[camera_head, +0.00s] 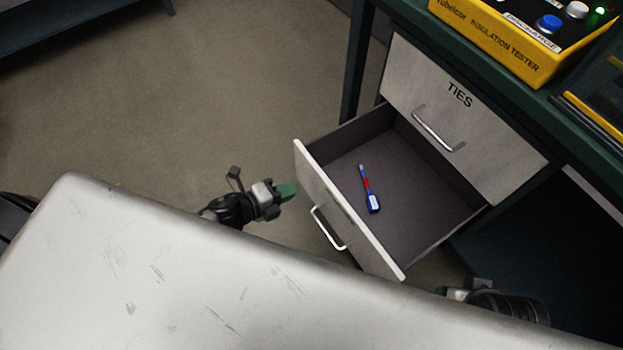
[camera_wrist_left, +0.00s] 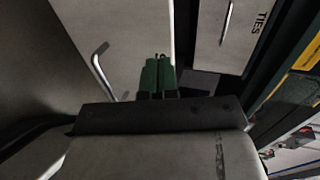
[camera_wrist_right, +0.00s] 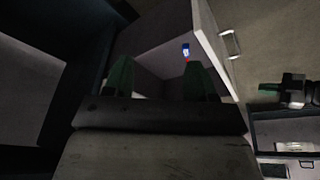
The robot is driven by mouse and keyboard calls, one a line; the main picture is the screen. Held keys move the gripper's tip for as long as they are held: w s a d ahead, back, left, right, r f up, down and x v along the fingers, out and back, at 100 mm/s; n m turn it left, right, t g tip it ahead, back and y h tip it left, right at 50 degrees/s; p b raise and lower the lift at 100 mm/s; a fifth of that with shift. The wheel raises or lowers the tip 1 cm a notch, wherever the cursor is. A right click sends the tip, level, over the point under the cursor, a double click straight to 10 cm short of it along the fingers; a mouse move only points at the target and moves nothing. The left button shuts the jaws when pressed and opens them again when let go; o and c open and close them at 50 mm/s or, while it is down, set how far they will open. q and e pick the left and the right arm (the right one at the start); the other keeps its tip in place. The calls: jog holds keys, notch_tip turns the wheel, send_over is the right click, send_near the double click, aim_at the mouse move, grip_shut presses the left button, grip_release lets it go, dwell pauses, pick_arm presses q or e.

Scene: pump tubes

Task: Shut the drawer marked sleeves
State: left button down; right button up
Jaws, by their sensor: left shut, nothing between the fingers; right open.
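A grey drawer (camera_head: 330,195) stands pulled out below a shut drawer marked TIES (camera_head: 450,115). The open drawer's front carries a silver handle (camera_head: 328,228); no label is readable on it, so I cannot confirm the sleeves mark. The front and handle (camera_wrist_left: 100,70) also show in the left wrist view. My left gripper (camera_head: 286,190) is shut and empty, just outside the drawer front near its far end; I cannot tell whether it touches. My right gripper (camera_wrist_right: 160,78) is open and empty, beside the drawer's near side; in the head view it is partly hidden.
A blue and red tool (camera_head: 369,190) lies in the open drawer. A yellow insulation tester (camera_head: 500,45) stands on the dark green bench above. A scratched pale surface (camera_head: 150,270) fills the lower left of the head view. The floor left of the drawer is clear.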

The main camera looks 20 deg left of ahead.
aim_at(319, 176)
pick_arm(q)
jog(key=x, duration=0.6)
jog(key=shift+w+d+r+b, duration=0.1)
jog(key=shift+w+r+b, duration=0.05)
jog(key=shift+r+b, duration=0.2)
jog(key=shift+w+d, duration=0.35)
jog(key=shift+w, duration=0.1)
pick_arm(e)
jog(key=shift+w+a+f+t, duration=0.15)
jog(key=shift+w+f+t, duration=0.25)
jog(key=shift+w, duration=0.2)
pick_arm(q)
jog(key=shift+w+d, duration=0.1)
